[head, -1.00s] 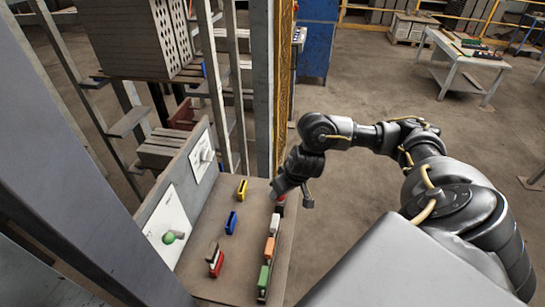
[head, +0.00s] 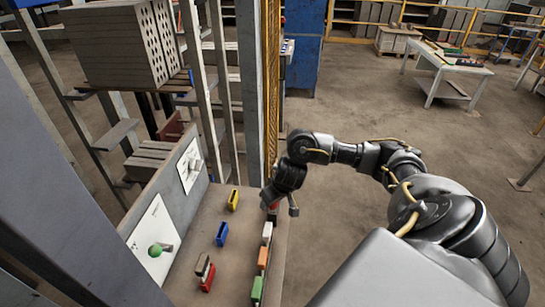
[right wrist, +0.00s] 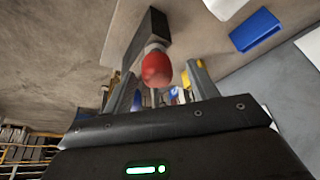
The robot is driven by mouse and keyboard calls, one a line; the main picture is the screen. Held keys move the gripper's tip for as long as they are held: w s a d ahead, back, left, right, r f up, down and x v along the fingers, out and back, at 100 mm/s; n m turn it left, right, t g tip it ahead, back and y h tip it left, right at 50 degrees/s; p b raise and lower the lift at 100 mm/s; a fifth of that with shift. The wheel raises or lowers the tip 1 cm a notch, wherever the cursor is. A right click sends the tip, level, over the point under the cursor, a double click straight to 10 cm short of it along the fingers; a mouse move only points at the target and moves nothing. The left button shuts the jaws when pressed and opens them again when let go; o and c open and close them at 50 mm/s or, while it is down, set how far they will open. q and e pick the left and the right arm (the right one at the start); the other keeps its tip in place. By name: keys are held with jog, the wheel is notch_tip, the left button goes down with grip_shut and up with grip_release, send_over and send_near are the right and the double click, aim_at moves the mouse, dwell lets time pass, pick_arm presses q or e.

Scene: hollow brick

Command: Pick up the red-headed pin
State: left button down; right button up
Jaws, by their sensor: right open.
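The red-headed pin shows in the right wrist view as a rounded red head (right wrist: 157,69) on a pale neck, with a dark block behind it. My right gripper (right wrist: 163,85) is open, and the red head appears between its two fingers from this angle; I cannot tell whether they touch it. In the head view my right gripper (head: 279,201) hangs over the far right edge of the bench, and a small bit of red (head: 273,206) shows beside it, mostly hidden. My left gripper is not in view.
The bench (head: 185,292) carries a yellow block (head: 233,199), a blue block (head: 222,233) and a red block (head: 207,277). A panel with a green knob (head: 155,250) stands at left.

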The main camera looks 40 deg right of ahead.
jog(key=x, duration=0.3)
jog(key=shift+w+d+f, duration=0.15)
jog(key=shift+w+d, duration=0.05)
jog(key=shift+c, duration=1.2)
jog(key=c, duration=0.9)
jog(key=shift+o, duration=0.2)
notch_tip(320, 180, up, 10)
jog(key=p, duration=0.2)
jog(key=shift+p, duration=0.4)
jog(key=shift+a, duration=0.1)
